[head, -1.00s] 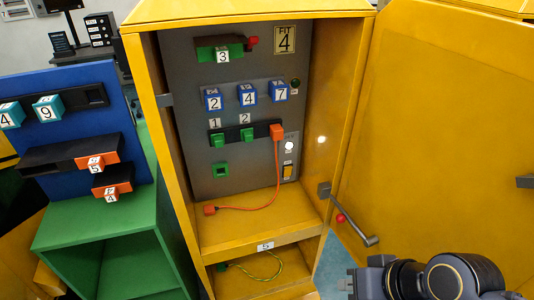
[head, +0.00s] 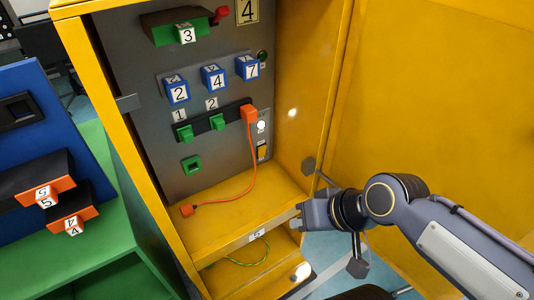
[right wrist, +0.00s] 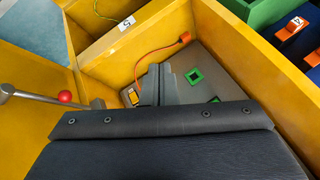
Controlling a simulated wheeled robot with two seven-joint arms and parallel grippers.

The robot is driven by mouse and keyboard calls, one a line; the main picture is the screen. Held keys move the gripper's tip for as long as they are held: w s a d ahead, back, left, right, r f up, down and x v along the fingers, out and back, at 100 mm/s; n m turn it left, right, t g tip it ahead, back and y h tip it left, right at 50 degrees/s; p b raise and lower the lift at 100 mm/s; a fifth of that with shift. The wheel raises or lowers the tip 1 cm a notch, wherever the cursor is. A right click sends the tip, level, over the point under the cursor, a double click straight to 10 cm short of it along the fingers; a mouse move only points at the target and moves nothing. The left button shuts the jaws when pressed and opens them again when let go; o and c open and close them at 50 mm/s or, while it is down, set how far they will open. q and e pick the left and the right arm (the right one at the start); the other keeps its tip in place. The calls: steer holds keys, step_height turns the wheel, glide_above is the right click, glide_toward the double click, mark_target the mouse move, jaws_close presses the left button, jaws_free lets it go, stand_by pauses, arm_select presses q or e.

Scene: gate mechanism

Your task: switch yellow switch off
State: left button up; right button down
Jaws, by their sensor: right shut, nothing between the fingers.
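The yellow switch (head: 262,152) is a small yellow rocker low on the right of the grey panel inside the open yellow cabinet, below a lit white round light (head: 261,126). It also shows in the right wrist view (right wrist: 133,97), just left of my fingers. My right gripper (head: 298,214) is shut and empty at the cabinet's front opening, apart from the switch, below it and nearer to me. In the right wrist view the shut fingers (right wrist: 158,82) point into the cabinet. My left gripper is not in view.
The open cabinet door (head: 440,100) stands at the right, with a door handle bar behind my right arm. An orange plug (head: 249,113) and its cable (head: 252,170) hang left of the switch. Green switches (head: 217,122) and blue numbered cubes (head: 213,77) are on the panel. A green cabinet (head: 90,220) stands left.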

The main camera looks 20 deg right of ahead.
steer(key=w+d+f+m+t+h+b, duration=0.1)
steer(key=w+d+f+m+b, duration=0.1)
steer(key=w+d+m, duration=0.2)
steer(key=w+d+f+m+t+b, duration=0.1)
steer(key=w+d+f+m+b, duration=0.1)
steer(key=w, duration=0.9)
steer(key=w+d+f+m+t+h+b, duration=0.1)
steer(key=w+d+f+m+t+b, duration=0.1)
steer(key=w+d+m, duration=0.5)
steer(key=shift+w+f+m+h+b, duration=0.3)
steer(key=shift+w+f+b, duration=0.2)
steer(key=shift+f+b, duration=0.15)
steer(key=b, duration=0.2)
glide_toward(263, 152)
steer(key=x, duration=0.5)
steer(key=shift+w+f, duration=0.25)
steer(key=shift+f, duration=0.05)
